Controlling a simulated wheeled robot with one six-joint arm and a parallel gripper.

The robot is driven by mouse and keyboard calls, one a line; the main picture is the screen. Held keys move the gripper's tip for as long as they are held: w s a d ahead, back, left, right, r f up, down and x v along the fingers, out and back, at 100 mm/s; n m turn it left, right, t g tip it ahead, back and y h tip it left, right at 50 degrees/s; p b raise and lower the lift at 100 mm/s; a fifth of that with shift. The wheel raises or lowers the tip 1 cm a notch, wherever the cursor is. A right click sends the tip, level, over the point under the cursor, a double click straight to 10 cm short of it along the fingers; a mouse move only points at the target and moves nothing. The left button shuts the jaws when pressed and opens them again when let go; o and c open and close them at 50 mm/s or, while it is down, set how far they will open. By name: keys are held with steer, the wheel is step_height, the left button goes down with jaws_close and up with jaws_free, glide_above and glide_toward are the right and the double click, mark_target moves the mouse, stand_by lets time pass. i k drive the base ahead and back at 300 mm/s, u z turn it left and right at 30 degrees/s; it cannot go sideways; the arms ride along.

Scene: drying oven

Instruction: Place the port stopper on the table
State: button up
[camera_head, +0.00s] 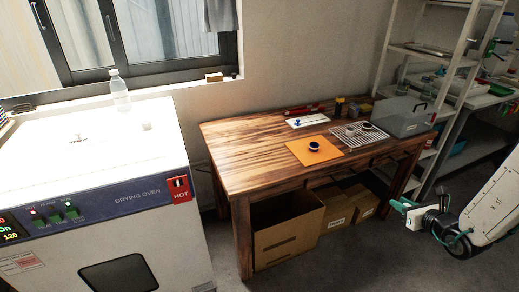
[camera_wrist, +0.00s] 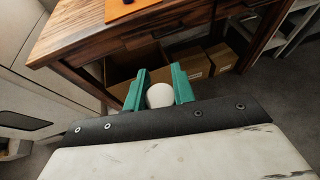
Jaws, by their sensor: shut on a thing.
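My gripper (camera_head: 402,206) is at the right in the head view, in front of the wooden table's (camera_head: 232,150) right end and below its top. In the wrist view, the teal fingers of my gripper (camera_wrist: 159,92) are closed around a white rounded piece, which looks like the port stopper (camera_wrist: 160,96). The stopper's lower part is hidden between the fingers. The table (camera_wrist: 75,35) lies ahead at the top of the wrist view. The held piece is apart from the tabletop.
An orange mat (camera_head: 298,150) with a small dark round item, a wire rack (camera_head: 345,133), a white board (camera_head: 308,120) and a grey box (camera_head: 405,125) occupy the tabletop. Its left part is clear. The drying oven (camera_head: 125,225) stands left. Cardboard boxes (camera_head: 288,235) sit under the table.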

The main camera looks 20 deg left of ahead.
mark_target(252, 158)
steer(key=u, duration=1.35)
steer(key=i, duration=1.2)
steer(key=z, duration=0.1)
